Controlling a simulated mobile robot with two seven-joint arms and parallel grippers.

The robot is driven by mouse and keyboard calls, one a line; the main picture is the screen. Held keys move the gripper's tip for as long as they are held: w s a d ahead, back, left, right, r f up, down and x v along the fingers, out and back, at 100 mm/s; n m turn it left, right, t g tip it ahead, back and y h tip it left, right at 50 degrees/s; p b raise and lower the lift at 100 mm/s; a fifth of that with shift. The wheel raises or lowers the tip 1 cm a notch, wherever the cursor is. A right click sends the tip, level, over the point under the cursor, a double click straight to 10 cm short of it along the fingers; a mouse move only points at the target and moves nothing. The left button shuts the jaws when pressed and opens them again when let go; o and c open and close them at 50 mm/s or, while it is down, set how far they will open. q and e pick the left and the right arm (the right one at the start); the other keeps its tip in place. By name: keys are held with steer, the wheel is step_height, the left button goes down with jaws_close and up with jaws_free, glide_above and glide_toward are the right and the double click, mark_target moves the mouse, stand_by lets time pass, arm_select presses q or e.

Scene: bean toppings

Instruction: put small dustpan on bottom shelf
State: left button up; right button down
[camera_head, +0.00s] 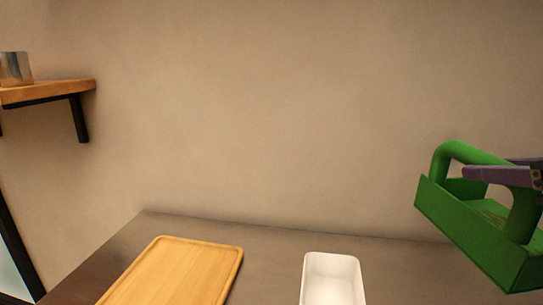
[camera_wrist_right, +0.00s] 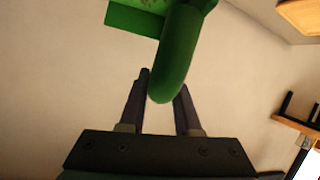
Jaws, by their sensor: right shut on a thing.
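The green small dustpan (camera_head: 470,222) is in the air at the right of the head view, above the table. My right gripper (camera_head: 500,174) comes in from the right edge and is shut on its handle. The right wrist view shows the green handle (camera_wrist_right: 178,55) between the two fingers of the right gripper (camera_wrist_right: 160,92). A wooden wall shelf (camera_head: 50,92) on black brackets is at the upper left of the head view. I cannot tell whether it is the bottom shelf. My left gripper is not in view.
A dark table (camera_head: 270,243) holds a wooden tray (camera_head: 185,272) and a white container (camera_head: 332,265). A metal cup (camera_head: 15,68) stands on the wall shelf. The wall between the shelf and the dustpan is bare.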

steer(key=s+a+r+n+g+y+p, duration=0.3)
steer(key=s+a+r+n+y, duration=0.25)
steer(key=r, duration=0.25)
steer(key=s+a+r+n+g+y+p, duration=0.3)
steer(key=s+a+r+n+y, duration=0.25)
steer(key=s+r+y, duration=0.2)
step_height(320, 180, up, 34)
steer(key=h+p, duration=0.1)
steer(key=p, duration=3.7)
steer(key=shift+w+r, duration=0.15)
steer(key=shift+r, duration=0.05)
steer(key=shift+d+f+n, duration=0.1)
steer(key=shift+f+n, duration=0.05)
steer(key=shift+n, duration=0.15)
